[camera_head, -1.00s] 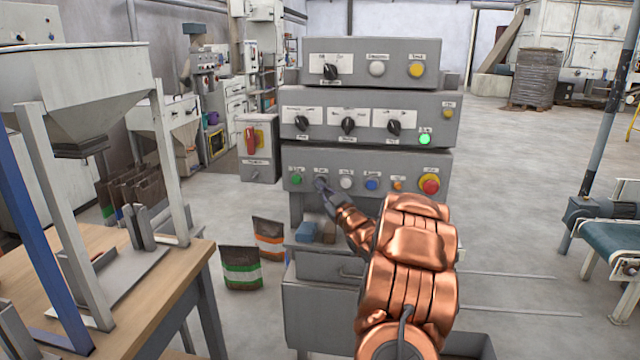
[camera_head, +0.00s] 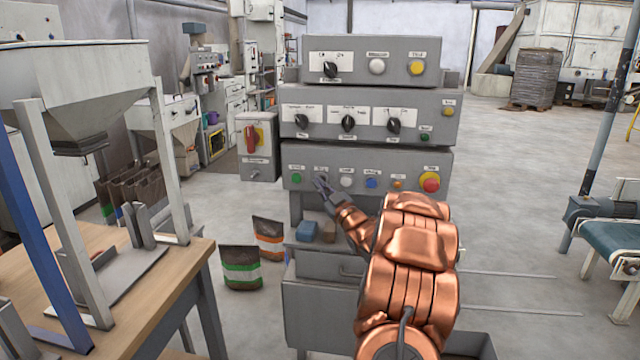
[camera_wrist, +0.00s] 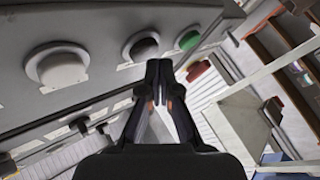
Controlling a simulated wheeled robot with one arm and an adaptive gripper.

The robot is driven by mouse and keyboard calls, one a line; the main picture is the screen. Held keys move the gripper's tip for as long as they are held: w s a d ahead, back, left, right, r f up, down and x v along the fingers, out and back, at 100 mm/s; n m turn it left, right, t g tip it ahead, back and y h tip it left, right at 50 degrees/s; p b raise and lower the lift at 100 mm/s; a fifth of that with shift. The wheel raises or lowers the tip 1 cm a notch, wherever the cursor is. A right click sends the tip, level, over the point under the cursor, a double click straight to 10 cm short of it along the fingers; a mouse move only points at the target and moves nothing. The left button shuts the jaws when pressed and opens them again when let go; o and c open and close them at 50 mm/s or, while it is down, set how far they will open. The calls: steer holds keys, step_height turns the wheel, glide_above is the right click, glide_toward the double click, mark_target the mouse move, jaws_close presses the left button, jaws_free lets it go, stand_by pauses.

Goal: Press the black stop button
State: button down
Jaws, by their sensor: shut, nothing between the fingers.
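The black stop button (camera_wrist: 140,46) shows in the wrist view as a dark round cap in a light ring, between a white button (camera_wrist: 62,70) and a green button (camera_wrist: 188,40). In the head view my fingertips cover most of it, on the lower panel between the green button (camera_head: 296,179) and the white one (camera_head: 346,181). My gripper (camera_wrist: 158,68) is shut and empty, its tips at the lower right of the black button in the wrist view. It also shows in the head view (camera_head: 321,184). I cannot tell whether the tips touch the button.
A blue button (camera_head: 371,183), a small orange one (camera_head: 397,184) and a red stop knob on yellow (camera_head: 430,182) sit farther right on the panel. Rotary knobs (camera_head: 348,123) are above. A wooden table (camera_head: 150,290) stands at left; open floor (camera_head: 520,200) lies at right.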

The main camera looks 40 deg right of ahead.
steer(key=shift+s+a, duration=0.2)
steer(key=shift+a, duration=0.1)
steer(key=s+a+b, duration=0.3)
steer(key=a, duration=0.2)
steer(key=shift+s+b, duration=0.25)
steer(key=shift+b, duration=0.15)
stand_by(0.3)
steer(key=shift+w, duration=0.1)
stand_by(0.3)
